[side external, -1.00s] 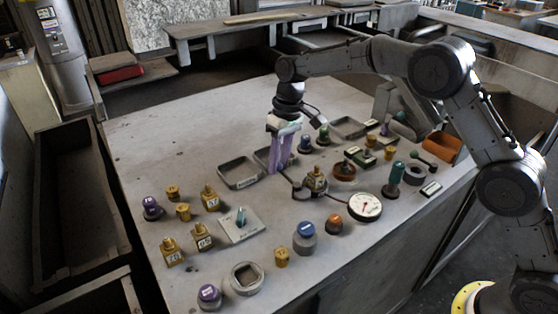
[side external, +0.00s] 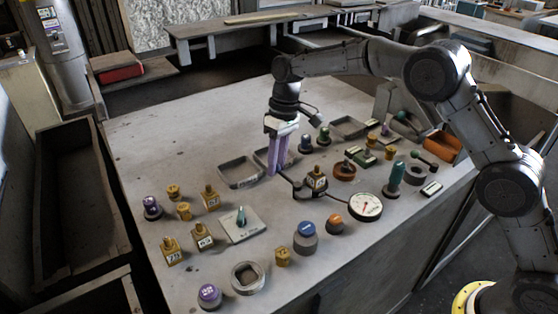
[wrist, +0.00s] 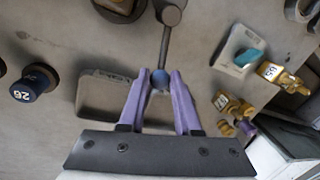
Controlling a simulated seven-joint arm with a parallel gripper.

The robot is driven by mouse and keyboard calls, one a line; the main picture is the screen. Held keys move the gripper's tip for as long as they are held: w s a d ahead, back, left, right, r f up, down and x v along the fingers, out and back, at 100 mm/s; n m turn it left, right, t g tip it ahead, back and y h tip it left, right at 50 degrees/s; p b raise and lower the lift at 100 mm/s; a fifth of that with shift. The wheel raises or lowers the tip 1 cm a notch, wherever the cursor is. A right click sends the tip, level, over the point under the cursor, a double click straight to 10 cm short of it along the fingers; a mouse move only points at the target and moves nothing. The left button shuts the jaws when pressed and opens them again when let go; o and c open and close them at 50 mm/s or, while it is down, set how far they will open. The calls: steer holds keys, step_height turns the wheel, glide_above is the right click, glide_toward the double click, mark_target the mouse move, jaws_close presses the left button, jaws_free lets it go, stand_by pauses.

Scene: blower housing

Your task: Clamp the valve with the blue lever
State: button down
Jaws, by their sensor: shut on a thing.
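A brass valve (side external: 317,180) with a white label stands upright in a dark clamp (side external: 304,194) near the middle of the table. The clamp's lever (side external: 287,180) reaches out to the upper left. My gripper (side external: 277,172), with purple fingers, is low over the table left of the valve. I cannot tell how tightly the clamp's jaws meet the valve.
A round dial gauge (side external: 365,206) stands right of the clamp. Empty trays (side external: 239,173) lie behind and left of my gripper. A plate with a teal lever (side external: 240,222) and several brass valves (side external: 202,236) stand at the left. The table's far left is clear.

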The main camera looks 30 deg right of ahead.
steer(key=a+n, duration=0.1)
steer(key=n, duration=0.1)
steer(key=s+a+n, duration=0.1)
steer(key=n, duration=0.1)
steer(key=shift+a+r+g, duration=0.1)
steer(key=shift+a+g, duration=0.15)
steer(key=shift+g, duration=0.15)
steer(key=a+n, duration=0.1)
steer(key=n, duration=0.1)
steer(key=s+n, duration=0.1)
steer(key=n, duration=0.1)
steer(key=shift+s+a+h, duration=0.15)
steer(key=shift+a+h, duration=0.25)
steer(key=s+n, duration=0.1)
steer(key=a+n, duration=0.1)
steer(key=n, duration=0.1)
steer(key=shift+s+n+g+h, duration=0.3)
steer(key=shift+s+g, duration=0.1)
steer(key=shift+s+a+n+h, duration=0.15)
steer(key=shift+s+n, duration=0.3)
steer(key=shift+n, duration=0.3)
steer(key=shift+s+a+n+h, duration=0.15)
steer(key=shift+s+n, duration=0.3)
steer(key=shift+n, duration=0.3)
steer(key=c, duration=0.6)
jaws_free()
